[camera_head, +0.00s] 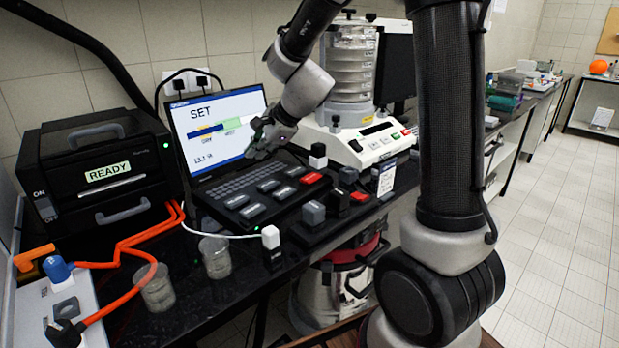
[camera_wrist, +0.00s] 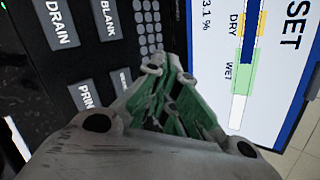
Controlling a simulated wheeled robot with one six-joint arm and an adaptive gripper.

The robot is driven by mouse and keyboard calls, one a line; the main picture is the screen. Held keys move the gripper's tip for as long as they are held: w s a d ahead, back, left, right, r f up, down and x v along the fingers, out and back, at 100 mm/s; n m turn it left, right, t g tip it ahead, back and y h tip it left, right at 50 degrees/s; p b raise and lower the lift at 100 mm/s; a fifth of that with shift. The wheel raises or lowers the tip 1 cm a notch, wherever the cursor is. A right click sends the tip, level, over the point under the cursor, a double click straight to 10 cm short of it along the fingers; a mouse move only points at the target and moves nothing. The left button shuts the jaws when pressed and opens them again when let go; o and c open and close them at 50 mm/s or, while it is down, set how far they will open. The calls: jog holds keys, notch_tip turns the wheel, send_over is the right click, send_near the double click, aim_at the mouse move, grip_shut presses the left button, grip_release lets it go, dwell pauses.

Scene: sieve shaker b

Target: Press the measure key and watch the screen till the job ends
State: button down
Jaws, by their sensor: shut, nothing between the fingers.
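A console's screen (camera_head: 222,128) stands upright behind its keypad and shows SET above a bar marked DRY and WET. In the wrist view, the screen (camera_wrist: 268,75) also shows a figure ending in 3.1 %. The keypad has several grey keys and one red key (camera_head: 311,178). Their labels are too small to read in the head view. The wrist view shows the DRAIN key (camera_wrist: 56,22) and BLANK key (camera_wrist: 106,20), and a key reading PRIN (camera_wrist: 85,95); another is partly hidden by my gripper. My gripper (camera_head: 262,143) is shut and empty, over the keypad's rear, before the screen's lower right.
A black box marked READY (camera_head: 108,176) stands left. Two glass beakers (camera_head: 215,258) stand at the bench's front, near an orange cable (camera_head: 135,245). A sieve shaker (camera_head: 354,130) stands right of the screen.

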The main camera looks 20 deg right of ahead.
aim_at(266, 185)
jog(key=w+d+m, duration=0.1)
jog(key=m, duration=0.1)
jog(key=w+d+r+m+t, duration=0.1)
jog(key=m, duration=0.1)
jog(key=shift+d+r+h, duration=0.15)
jog(key=shift+r+h, duration=0.05)
jog(key=shift+h, duration=0.1)
jog(key=shift+f, duration=0.1)
jog(key=shift+f, duration=4.35)
jog(key=shift+f, duration=0.4)
